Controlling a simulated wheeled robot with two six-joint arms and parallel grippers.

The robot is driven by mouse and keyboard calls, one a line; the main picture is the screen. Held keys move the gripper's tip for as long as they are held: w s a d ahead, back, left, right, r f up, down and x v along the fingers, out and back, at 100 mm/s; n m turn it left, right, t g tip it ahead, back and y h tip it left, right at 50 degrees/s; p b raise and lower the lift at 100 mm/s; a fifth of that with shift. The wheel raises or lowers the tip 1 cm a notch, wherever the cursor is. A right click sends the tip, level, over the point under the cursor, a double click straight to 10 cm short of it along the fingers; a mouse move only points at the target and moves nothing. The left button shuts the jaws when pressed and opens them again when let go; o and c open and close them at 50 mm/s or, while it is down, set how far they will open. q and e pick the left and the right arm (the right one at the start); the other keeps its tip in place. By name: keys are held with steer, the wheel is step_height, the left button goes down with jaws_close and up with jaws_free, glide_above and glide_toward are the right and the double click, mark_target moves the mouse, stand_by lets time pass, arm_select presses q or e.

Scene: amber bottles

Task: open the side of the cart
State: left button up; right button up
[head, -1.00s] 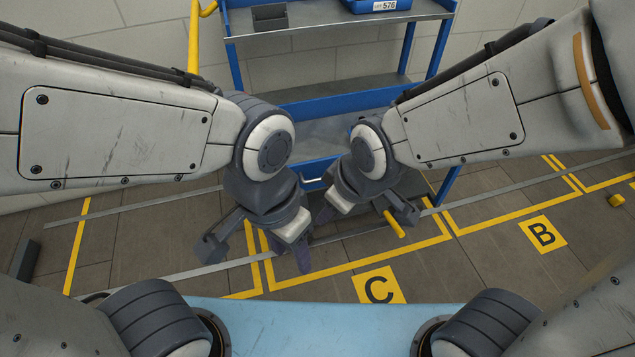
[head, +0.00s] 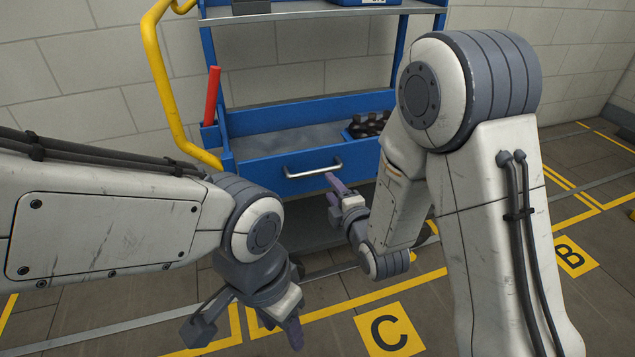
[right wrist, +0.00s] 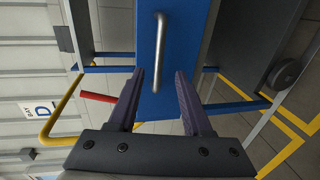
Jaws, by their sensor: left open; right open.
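The blue cart (head: 262,120) stands in front of me against the wall. Its blue side panel (head: 260,172) is upright and carries a silver bar handle (head: 313,170). My right gripper (head: 334,190) is open and empty just in front of the panel, near the handle's right end. In the right wrist view the handle (right wrist: 158,50) lies ahead of and between the open fingers (right wrist: 158,85), apart from them. My left gripper (head: 245,330) is low at the left, above the floor, away from the cart; it is open and empty.
A yellow push bar (head: 163,90) and a red bar (head: 212,95) are at the cart's left end. Dark bottles (head: 368,124) stand in the cart's right part behind the panel. Yellow floor lines and the C sign (head: 390,333) lie in front.

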mark_target(319, 173)
steer(key=b+x, duration=0.3)
steer(key=x, duration=0.7)
steer(key=shift+r, duration=0.1)
jaws_close()
stand_by(1.1)
